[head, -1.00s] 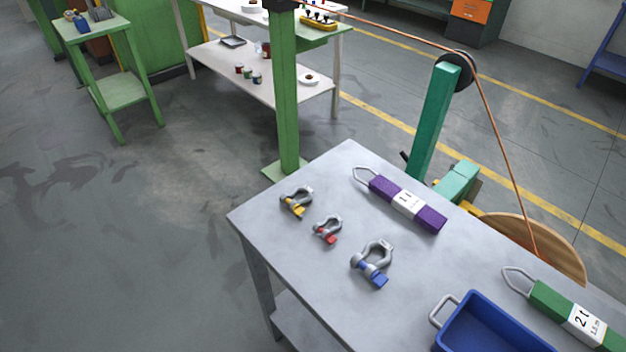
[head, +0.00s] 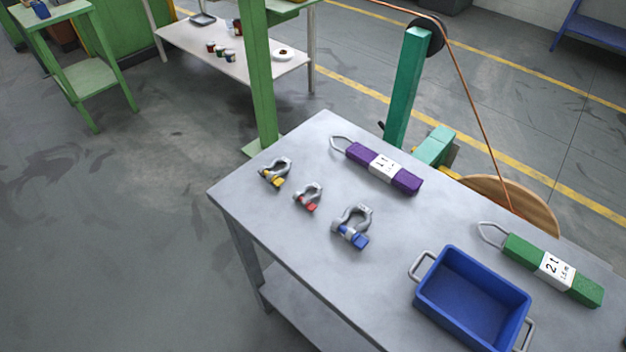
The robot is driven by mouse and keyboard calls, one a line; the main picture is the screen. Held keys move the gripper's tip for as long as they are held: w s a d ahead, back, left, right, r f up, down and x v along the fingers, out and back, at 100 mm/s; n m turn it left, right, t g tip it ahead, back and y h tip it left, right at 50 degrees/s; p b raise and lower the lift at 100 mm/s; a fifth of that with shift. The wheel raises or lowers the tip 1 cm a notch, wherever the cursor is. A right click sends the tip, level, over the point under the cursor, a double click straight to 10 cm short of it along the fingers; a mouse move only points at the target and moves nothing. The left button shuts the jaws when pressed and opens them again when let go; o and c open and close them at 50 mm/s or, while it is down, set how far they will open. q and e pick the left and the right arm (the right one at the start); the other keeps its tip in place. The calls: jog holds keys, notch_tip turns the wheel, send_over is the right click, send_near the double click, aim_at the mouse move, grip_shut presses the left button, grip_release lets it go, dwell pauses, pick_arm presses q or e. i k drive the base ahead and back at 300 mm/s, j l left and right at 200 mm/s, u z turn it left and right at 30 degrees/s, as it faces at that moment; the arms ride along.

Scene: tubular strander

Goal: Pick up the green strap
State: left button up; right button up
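The green strap (head: 522,250) lies on the right part of the grey table in the head view. It is a folded green bundle with a white label reading "2 t" and a light grey loop at its upper left end. It lies just behind and to the right of the blue bin, apart from it. Neither of my grippers shows in the view.
The grey table (head: 283,235) also holds an empty blue bin (head: 472,298) with grey handles, a purple strap (head: 405,180), and shackles with yellow (head: 276,172), red (head: 309,197) and blue (head: 352,228) pins. A green post (head: 258,80) and a teal post (head: 405,85) stand behind.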

aim_at(554, 272)
jog(key=k, duration=0.4)
jog(key=k+z, duration=0.1)
jog(key=z, duration=1.05)
